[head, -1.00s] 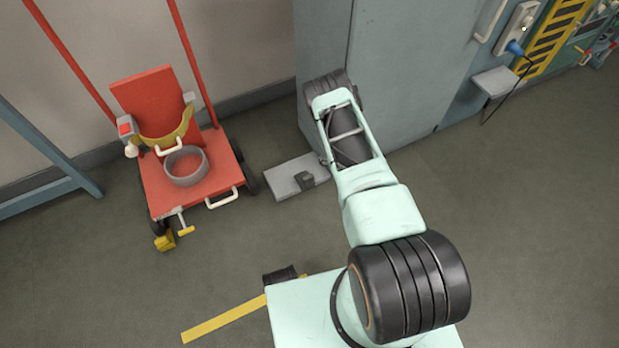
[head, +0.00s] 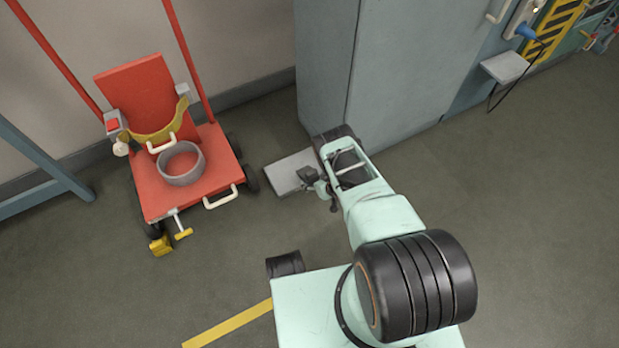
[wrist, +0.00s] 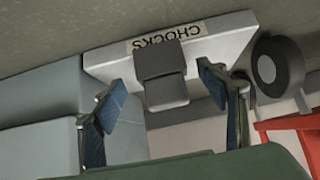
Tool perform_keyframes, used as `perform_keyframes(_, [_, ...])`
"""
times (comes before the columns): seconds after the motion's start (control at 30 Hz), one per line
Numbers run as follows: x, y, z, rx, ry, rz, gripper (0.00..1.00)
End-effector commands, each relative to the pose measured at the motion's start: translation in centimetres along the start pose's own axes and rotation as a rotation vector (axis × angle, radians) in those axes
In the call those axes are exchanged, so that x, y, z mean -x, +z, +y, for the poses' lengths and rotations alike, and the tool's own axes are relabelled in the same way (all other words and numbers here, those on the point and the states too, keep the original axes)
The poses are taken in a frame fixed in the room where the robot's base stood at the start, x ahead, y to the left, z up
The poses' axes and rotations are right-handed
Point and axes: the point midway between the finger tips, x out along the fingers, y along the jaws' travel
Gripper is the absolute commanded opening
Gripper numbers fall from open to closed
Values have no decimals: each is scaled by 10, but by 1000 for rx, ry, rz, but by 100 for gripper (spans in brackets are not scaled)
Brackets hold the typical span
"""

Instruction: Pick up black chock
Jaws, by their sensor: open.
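The black chock (head: 308,175) rests on a light grey plate (head: 284,172) on the floor, beside the cabinet. In the wrist view the dark chock (wrist: 162,74) stands in front of the upside-down word CHOCKS on the plate (wrist: 228,40). My gripper (wrist: 160,84) is open, with one blue-padded finger on each side of the chock in the picture. No contact with the chock shows, and the remaining gap in depth is hard to judge. In the head view my gripper (head: 324,190) is at the plate's right side, partly hidden by my arm.
A red trolley (head: 213,160) with a grey ring (head: 180,179) stands left of the plate. A tall blue-grey cabinet (head: 400,75) rises close behind the plate. The floor (head: 535,210) on the right is clear.

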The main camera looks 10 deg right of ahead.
Motion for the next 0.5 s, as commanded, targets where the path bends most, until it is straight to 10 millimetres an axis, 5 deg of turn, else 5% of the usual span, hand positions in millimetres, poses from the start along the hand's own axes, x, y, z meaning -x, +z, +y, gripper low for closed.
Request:
perform_keyframes(0.23, [-37,-9,-3,3,0,1,67])
perform_keyframes(0.5, [-48,-12,-3,0,1,0,67])
